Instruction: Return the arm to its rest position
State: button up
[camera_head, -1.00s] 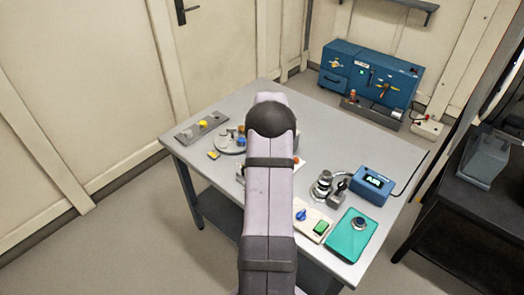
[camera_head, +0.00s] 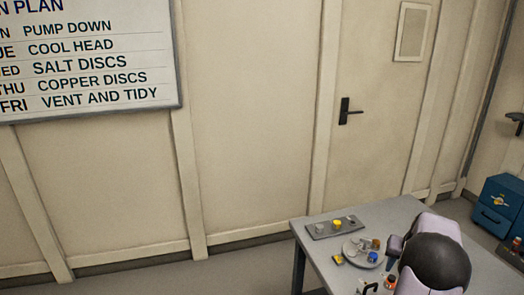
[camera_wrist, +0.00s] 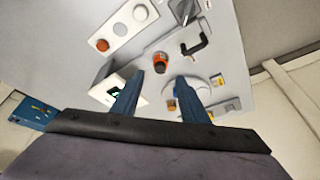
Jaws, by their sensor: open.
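My arm (camera_head: 440,225) reaches over the grey table (camera_head: 405,208) at the lower right of the head view, with its dark round joint toward me. My gripper (camera_wrist: 163,78) shows in the wrist view with its two blue fingers apart and nothing between them that it holds. An orange-and-black knob (camera_wrist: 160,61) shows beyond the fingers, and a round plate (camera_wrist: 210,93) with small items lies partly behind the right finger. Whether the fingers touch anything cannot be told.
A grey tray (camera_head: 320,233) and a round plate (camera_head: 352,249) with small pieces are on the table. A blue machine (camera_head: 497,208) stands at the right edge. A wall board (camera_head: 90,60) and a door (camera_head: 375,100) are behind. Floor left of the table is clear.

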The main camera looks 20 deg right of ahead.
jog(key=s+a+f+g, duration=0.1)
jog(key=s+a+f, duration=0.1)
jog(key=a, duration=0.1)
jog(key=s+a+f+m+y, duration=0.1)
jog(key=s+a+f, duration=0.2)
jog(key=s+a+f+g+y, duration=0.1)
jog(key=s+a+f, duration=0.1)
jog(key=s+f, duration=0.1)
jog(key=shift+a+g, duration=0.3)
jog(key=shift+a, duration=0.1)
jog(key=shift+m+g+y, duration=0.3)
jog(key=shift+g+y, duration=0.3)
jog(key=shift+y, duration=0.2)
jog(key=s+a, duration=0.1)
jog(key=a, duration=0.1)
jog(key=s+a, duration=0.3)
jog(key=a, duration=0.2)
jog(key=shift+s+f, duration=0.35)
jog(key=shift+s, duration=0.05)
jog(key=s+a+r+n+g, duration=0.1)
jog(key=s+a+r+n, duration=0.2)
jog(key=a, duration=0.7)
jog(key=s+a+r+n+g, duration=0.1)
jog(key=s+a+r+n, duration=0.2)
jog(key=a, duration=0.8)
jog(key=w+a+r+n+t+h, duration=0.1)
jog(key=w+a+r+n+t, duration=0.1)
jog(key=a+n, duration=0.2)
jog(key=a, duration=0.3)
jog(key=shift+w+r, duration=0.4)
